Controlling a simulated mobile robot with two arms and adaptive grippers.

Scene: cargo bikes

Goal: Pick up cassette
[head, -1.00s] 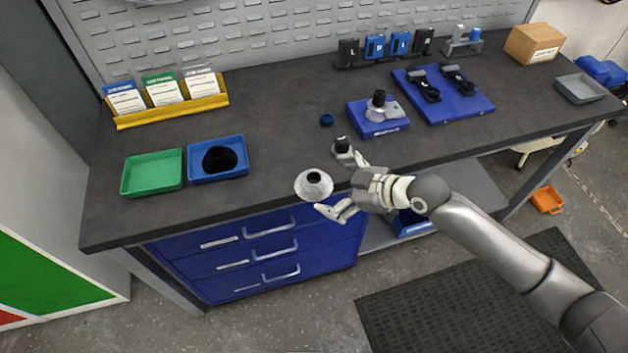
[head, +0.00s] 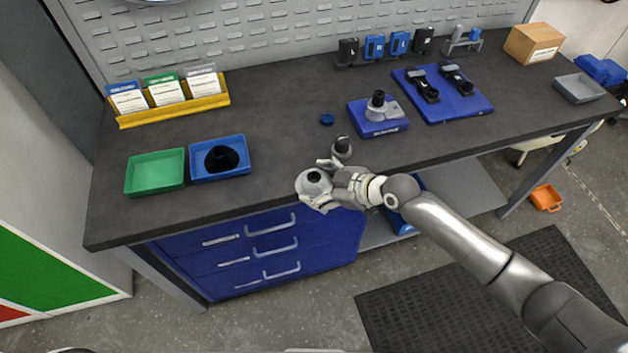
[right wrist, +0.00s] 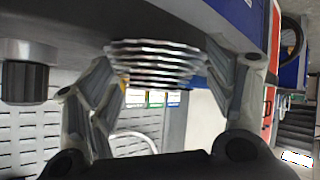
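The cassette (head: 313,183), a silver ribbed cone with a dark centre, stands at the front edge of the grey workbench (head: 270,115). In the right wrist view the cassette (right wrist: 155,65) shows as stacked, blurred silver rings between the two fingers. My right gripper (head: 318,184) reaches in from the right, with a finger on either side of the cassette. It looks open around it; I cannot tell whether both fingers touch. My left gripper is not in view.
A small silver part with a dark top (head: 342,147) stands close behind the right gripper. A green tray (head: 155,172) and a blue tray (head: 232,172) with a black item lie left. A blue block (head: 378,127) with a silver part stands further right.

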